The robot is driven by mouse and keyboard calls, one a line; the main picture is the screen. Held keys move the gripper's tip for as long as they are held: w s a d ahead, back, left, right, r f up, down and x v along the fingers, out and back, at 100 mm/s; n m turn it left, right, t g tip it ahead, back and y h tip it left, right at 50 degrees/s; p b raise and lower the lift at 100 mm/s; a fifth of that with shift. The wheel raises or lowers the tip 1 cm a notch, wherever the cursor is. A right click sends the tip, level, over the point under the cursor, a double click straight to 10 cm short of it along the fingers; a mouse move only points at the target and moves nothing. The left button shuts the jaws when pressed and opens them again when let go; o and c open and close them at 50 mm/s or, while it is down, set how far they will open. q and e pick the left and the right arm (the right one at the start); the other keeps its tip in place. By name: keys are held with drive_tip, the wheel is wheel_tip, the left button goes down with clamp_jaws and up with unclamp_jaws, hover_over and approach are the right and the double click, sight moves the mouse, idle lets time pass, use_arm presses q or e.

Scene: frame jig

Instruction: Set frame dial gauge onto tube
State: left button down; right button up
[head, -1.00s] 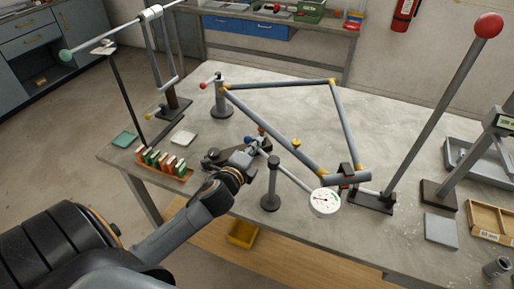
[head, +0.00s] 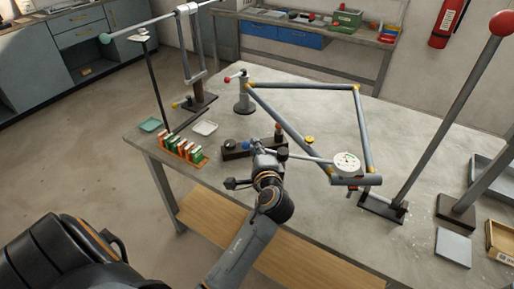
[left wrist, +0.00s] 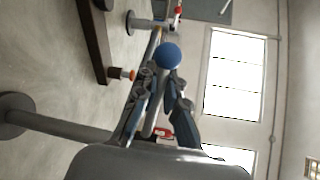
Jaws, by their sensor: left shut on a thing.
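The dial gauge (head: 347,161) has a round white face on a long thin rod. My left gripper (head: 264,156) is shut on the rod, away from the face. In the left wrist view the gripper (left wrist: 163,95) closes around the rod, whose blue ball end (left wrist: 167,56) sticks out past the fingers. The frame (head: 305,86) is made of grey tubes with yellow joints. The gauge face overlaps the frame's lower right corner in the head view, just above the short thick tube (head: 357,181). I cannot tell whether they touch. My right gripper is not in view.
A grey post with a red ball (head: 465,85) rises right of the frame. A clamp post (head: 243,95) stands at the frame's upper left corner. A rack of colored pieces (head: 183,150) sits at the table's left edge. The tabletop inside the frame (head: 322,112) is mostly clear.

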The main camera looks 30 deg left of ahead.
use_arm(q)
drive_tip(key=shift+s+n+g+y, duration=0.2)
drive_tip(key=shift+n+g+y, duration=0.2)
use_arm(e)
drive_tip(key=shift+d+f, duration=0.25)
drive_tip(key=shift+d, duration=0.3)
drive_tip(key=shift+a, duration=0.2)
